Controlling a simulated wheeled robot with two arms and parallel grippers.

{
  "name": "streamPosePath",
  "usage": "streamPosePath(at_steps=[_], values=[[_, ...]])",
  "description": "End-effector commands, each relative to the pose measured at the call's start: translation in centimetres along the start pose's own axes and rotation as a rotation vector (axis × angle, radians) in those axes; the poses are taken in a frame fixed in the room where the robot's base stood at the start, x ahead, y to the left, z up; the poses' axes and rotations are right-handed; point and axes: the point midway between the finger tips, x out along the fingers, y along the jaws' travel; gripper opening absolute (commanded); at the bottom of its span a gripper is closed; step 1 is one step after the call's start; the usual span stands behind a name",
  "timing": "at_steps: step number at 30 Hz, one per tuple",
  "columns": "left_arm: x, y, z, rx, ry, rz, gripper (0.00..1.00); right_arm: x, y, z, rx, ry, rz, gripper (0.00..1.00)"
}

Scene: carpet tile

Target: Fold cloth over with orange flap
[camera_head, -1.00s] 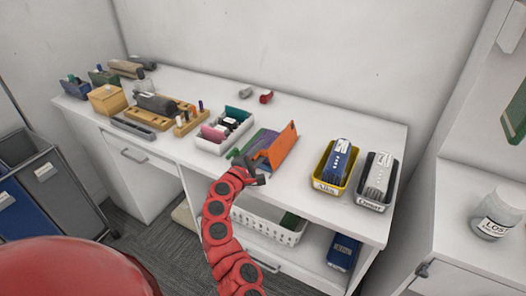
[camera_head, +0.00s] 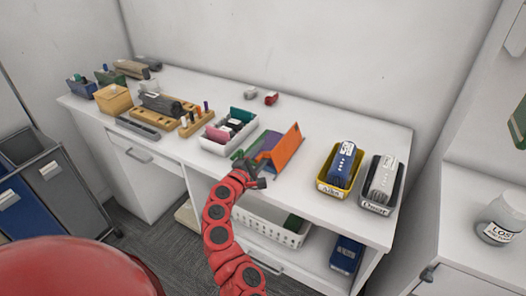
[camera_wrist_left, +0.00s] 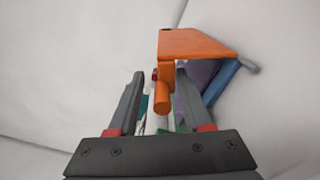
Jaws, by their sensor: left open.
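In the left wrist view the orange panel (camera_wrist_left: 198,44) shows with an orange tab (camera_wrist_left: 163,98) that hangs between my fingers. My left gripper (camera_head: 253,176) is at the near side of the flap, by the front edge of the bench. Its jaws (camera_wrist_left: 160,85) are open around the tab; I cannot tell whether they touch it. Most of the cloth under the flap is hidden. My right gripper is not in view.
A white tray (camera_head: 213,146) stands left of the cloth. A yellow bin (camera_head: 331,190) and a black bin (camera_head: 374,207) stand right of it. Small grey and red items (camera_head: 271,98) lie behind. The bench (camera_head: 312,125) is clear between flap and wall.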

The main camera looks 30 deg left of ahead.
Motion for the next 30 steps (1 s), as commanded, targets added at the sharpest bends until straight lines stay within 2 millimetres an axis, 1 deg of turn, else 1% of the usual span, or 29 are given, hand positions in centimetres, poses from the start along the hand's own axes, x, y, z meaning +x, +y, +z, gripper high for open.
streamPosePath(at_steps=[5, 18, 22, 24, 27, 30], values=[[-2.8, -0.3, -0.1, -0.004, 0.003, 0.001, 0.5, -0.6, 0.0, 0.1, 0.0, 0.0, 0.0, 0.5], [-11.5, -0.1, -0.3, -0.001, 0.008, 0.005, 0.5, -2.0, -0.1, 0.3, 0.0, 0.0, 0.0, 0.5], [-13.8, -0.1, -0.4, -0.002, 0.009, 0.005, 0.5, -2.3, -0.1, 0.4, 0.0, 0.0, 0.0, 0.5], [-14.8, 0.5, -0.2, -0.003, 0.01, 0.001, 0.5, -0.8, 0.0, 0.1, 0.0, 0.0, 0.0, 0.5], [-15.7, 0.3, -0.2, -0.001, 0.008, 0.0, 0.5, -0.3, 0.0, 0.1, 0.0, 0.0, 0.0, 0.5], [-16.3, 0.2, -0.2, -0.002, 0.007, 0.001, 0.5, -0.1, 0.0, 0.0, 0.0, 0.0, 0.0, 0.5]])
